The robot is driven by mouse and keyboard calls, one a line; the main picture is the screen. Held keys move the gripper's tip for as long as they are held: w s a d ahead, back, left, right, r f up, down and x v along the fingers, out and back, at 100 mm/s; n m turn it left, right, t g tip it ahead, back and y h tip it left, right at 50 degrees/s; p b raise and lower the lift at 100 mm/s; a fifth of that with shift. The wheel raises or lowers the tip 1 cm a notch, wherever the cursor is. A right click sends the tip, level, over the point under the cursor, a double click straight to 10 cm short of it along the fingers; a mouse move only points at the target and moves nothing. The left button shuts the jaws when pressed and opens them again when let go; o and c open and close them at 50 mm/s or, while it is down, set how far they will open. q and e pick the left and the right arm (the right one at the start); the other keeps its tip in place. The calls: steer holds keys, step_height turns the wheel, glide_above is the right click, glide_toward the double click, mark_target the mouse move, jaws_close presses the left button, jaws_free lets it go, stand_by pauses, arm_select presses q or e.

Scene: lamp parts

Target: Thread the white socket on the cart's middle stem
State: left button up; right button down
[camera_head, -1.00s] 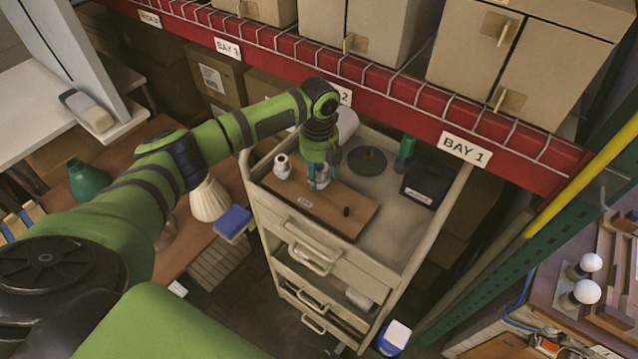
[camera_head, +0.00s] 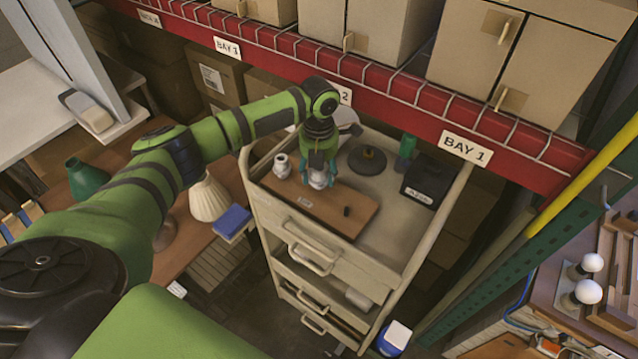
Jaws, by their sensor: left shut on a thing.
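My left gripper (camera_head: 319,179) points down over the brown wooden board on the cart's top. Its teal fingers are shut on a white socket (camera_head: 318,181), which shows between and below the fingertips. The gripper hides the stem under it, so I cannot tell whether the socket is around a stem or above it. A second white socket-like piece (camera_head: 282,166) stands at the board's left end. A short dark stub (camera_head: 347,212) shows on the board (camera_head: 328,214) to the right. My right gripper is not in view.
The cart (camera_head: 290,222) has raised sides. A dark round base (camera_head: 367,160), a green bottle (camera_head: 405,152) and a black box (camera_head: 423,181) stand behind the board. A red shelf beam (camera_head: 400,115) runs close behind. A cream shade (camera_head: 209,199) is at the left.

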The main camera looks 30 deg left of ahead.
arm_select(q)
steer(key=shift+s+f, duration=0.25)
steer(key=shift+f, duration=0.1)
steer(key=shift+m, duration=0.7)
steer(key=shift+m+b, duration=0.4)
steer(key=shift+m, duration=0.4)
steer(key=o, duration=1)
steer(key=shift+c, duration=0.2)
steer(key=shift+o, duration=1)
steer(key=shift+w, duration=0.25)
steer(key=shift+r, duration=0.2)
